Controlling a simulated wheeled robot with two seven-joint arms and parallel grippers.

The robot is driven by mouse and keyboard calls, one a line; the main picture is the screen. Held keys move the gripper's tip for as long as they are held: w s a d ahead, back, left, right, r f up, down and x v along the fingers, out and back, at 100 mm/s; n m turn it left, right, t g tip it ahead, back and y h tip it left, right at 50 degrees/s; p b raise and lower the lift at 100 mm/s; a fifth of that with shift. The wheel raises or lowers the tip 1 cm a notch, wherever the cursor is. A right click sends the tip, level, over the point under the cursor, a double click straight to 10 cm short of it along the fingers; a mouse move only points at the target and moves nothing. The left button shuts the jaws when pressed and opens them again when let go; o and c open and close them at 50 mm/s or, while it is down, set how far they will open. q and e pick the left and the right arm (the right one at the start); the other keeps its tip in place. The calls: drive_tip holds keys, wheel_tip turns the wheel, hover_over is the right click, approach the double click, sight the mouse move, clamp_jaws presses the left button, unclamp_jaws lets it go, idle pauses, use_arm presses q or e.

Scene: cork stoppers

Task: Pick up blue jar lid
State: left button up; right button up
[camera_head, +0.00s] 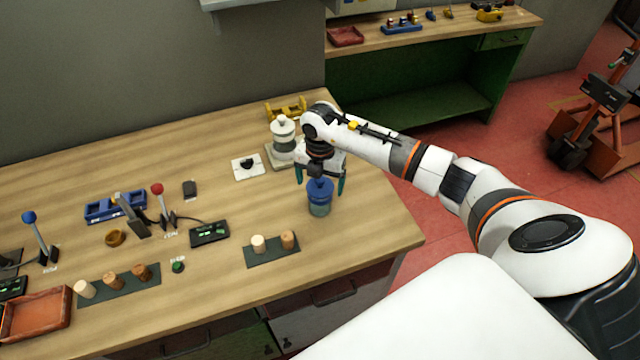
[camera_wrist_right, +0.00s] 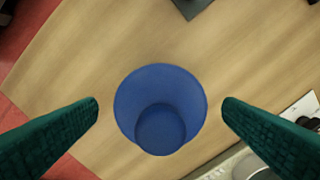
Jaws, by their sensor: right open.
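The blue jar lid (camera_head: 320,187) sits on top of a jar (camera_head: 320,208) near the right part of the wooden table. My right gripper (camera_head: 321,183) is directly above the lid, pointing down, with its fingers open on both sides of it. In the right wrist view the lid (camera_wrist_right: 160,90) appears as a blue disc with a smaller raised round knob, centred between the green fingertips (camera_wrist_right: 160,108). There is a visible gap on each side, so the fingers appear apart from the lid. My left gripper does not show.
A dark mat with two corks (camera_head: 272,249) lies left of the jar toward the front. A white and grey stacked container (camera_head: 283,135) and a yellow rack (camera_head: 286,108) stand behind. Levers, a black display box (camera_head: 209,234) and a red tray (camera_head: 36,314) occupy the left side.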

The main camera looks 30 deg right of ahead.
drive_tip(key=c, duration=1.1)
drive_tip(key=shift+o, duration=0.2)
drive_tip(key=shift+r, duration=0.15)
